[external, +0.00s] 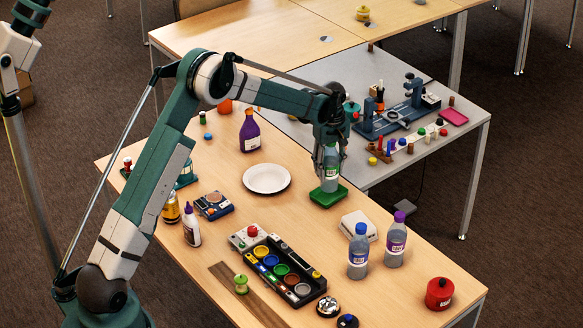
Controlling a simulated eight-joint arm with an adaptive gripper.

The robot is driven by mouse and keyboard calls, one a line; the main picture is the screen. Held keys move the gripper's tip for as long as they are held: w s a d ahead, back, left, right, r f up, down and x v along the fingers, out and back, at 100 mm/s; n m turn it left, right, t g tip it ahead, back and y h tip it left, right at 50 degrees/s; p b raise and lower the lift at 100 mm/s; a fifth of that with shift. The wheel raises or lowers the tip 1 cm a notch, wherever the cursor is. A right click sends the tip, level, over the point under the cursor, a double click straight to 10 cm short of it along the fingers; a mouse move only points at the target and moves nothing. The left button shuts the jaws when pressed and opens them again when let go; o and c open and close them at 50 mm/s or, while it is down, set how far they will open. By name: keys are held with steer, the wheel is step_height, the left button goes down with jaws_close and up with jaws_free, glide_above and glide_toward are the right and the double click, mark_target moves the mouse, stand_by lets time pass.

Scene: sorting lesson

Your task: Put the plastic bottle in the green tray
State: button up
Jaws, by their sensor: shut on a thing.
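My gripper (328,148) points down at the right side of the table and is shut on a clear plastic bottle (331,178) with a green and white label. The bottle is upright over the green tray (328,199). Its lower end appears at the tray, but I cannot tell whether it touches the tray floor. The bottle's top is hidden by my gripper's fingers. Two other plastic bottles, one with a blue cap (358,252) and one with a purple cap (396,240), stand at the front right.
A white plate (267,179) and a purple bottle (249,131) stand left of the tray. A white box (359,226) lies just in front of it. A paint set (279,265) and a red pot (439,293) are nearer the front. A grey table (420,150) with tools adjoins behind.

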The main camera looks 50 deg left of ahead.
mark_target(331, 148)
steer(key=shift+f, duration=1.75)
steer(key=shift+f+b, duration=0.2)
steer(key=shift+b, duration=0.1)
steer(key=o, duration=0.8)
steer(key=shift+r, duration=0.15)
step_height(331, 148, up, 12)
steer(key=shift+r+p, duration=0.1)
steer(key=shift+p, duration=0.65)
